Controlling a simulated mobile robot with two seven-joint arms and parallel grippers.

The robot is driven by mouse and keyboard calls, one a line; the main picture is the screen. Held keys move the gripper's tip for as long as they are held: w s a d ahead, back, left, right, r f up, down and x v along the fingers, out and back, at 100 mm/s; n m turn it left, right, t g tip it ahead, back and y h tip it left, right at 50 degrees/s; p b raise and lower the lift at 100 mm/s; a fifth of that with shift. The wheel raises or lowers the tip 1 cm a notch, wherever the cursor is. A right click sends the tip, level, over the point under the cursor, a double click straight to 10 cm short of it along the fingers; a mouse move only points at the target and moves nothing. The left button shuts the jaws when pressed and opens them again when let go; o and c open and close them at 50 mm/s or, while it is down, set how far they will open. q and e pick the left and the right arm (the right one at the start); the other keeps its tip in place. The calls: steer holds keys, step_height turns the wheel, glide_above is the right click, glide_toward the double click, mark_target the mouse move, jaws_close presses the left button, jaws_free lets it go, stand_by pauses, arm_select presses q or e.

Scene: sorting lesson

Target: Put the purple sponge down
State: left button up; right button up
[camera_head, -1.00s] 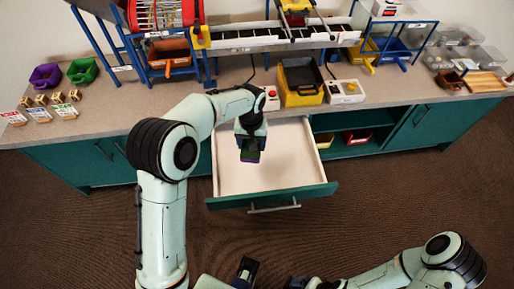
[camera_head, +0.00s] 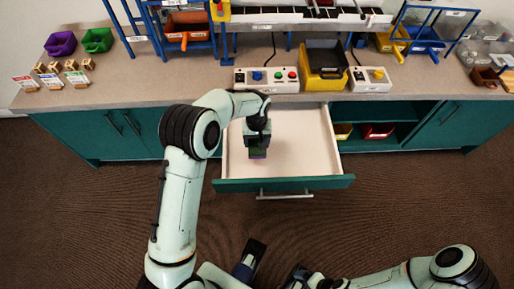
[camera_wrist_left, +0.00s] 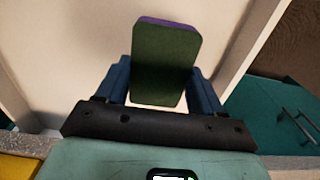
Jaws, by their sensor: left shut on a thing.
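The purple sponge (camera_head: 258,154) has a dark green side and a purple edge. My left gripper (camera_head: 257,143) is shut on it, over the left part of the open drawer (camera_head: 305,150). In the left wrist view the sponge (camera_wrist_left: 165,65) stands out between the two fingers, its green face to the camera and its purple edge at the far end. I cannot tell whether the sponge touches the drawer floor. My right arm is at the bottom right of the head view; its gripper (camera_head: 297,277) is partly cut off and its jaws are unclear.
The drawer's pale floor is otherwise bare, with free room right of the sponge. Its green front (camera_head: 284,185) carries a handle. Above stands the counter (camera_head: 180,86) with control boxes (camera_head: 266,79), a yellow-black bin (camera_head: 325,66), and purple (camera_head: 61,43) and green (camera_head: 97,40) bins.

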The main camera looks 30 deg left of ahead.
mark_target(257, 146)
arm_select(q)
steer(key=shift+f+b, duration=0.3)
steer(key=shift+f, duration=2.1)
steer(key=shift+f, duration=0.1)
steer(key=o, duration=1.1)
steer(key=shift+f, duration=0.1)
steer(key=shift+r, duration=0.6)
step_height(257, 146, up, 11)
steer(key=shift+r+p, duration=0.1)
steer(key=shift+p, duration=0.7)
